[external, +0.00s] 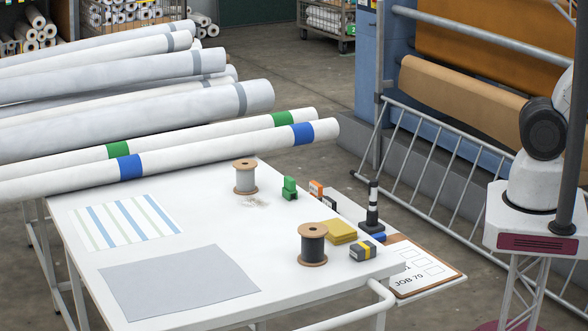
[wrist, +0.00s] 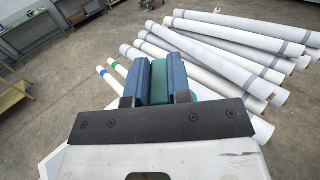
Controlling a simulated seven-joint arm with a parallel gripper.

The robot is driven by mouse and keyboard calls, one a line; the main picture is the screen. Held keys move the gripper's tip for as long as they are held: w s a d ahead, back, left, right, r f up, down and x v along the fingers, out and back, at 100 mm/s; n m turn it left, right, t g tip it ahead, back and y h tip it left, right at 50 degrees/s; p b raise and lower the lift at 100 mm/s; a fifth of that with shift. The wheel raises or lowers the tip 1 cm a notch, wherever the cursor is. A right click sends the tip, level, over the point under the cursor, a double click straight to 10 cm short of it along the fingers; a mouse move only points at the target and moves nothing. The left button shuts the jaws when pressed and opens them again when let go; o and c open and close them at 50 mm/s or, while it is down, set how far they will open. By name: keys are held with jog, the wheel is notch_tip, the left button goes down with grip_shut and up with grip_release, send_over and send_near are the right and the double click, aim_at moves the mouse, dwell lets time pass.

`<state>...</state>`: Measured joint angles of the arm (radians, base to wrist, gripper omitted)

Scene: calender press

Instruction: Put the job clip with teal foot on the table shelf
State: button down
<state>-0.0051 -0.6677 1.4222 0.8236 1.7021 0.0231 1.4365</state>
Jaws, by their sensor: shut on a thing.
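In the wrist view, my gripper (wrist: 156,64) is shut on a teal thing (wrist: 159,84), likely the teal foot of the job clip, squeezed between two blue finger pads. More teal shows just behind and to the right of the pads. The rest of the held thing is hidden by my gripper. The gripper is outside the external view, where only part of my arm shows at right. The white table (external: 195,205) fills the lower left there. I cannot make out a separate table shelf for certain; a clipboard marked JOB 70 (external: 428,268) lies low at the table's right edge.
On the table stand two spools (external: 313,244), a green clip-like piece (external: 289,188), a striped black-and-white post (external: 373,208), yellow pads (external: 340,232) and a grey-yellow block (external: 363,251). Long white rolls (external: 150,118) cover its back. A metal rail (external: 440,170) stands behind.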

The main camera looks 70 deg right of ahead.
jog(key=w+a+r+n+g+y, duration=0.2)
jog(key=w+a+n+y, duration=0.45)
jog(key=a, duration=0.65)
jog(key=n+g+y, duration=0.2)
jog(key=g+y, duration=0.1)
jog(key=y, duration=0.3)
send_over(184, 183)
jog(key=shift+f, duration=1.25)
notch_tip(184, 183, down, 54)
jog(key=shift+f, duration=3.15)
jog(key=shift+f, duration=1.85)
jog(key=shift+f, duration=0.15)
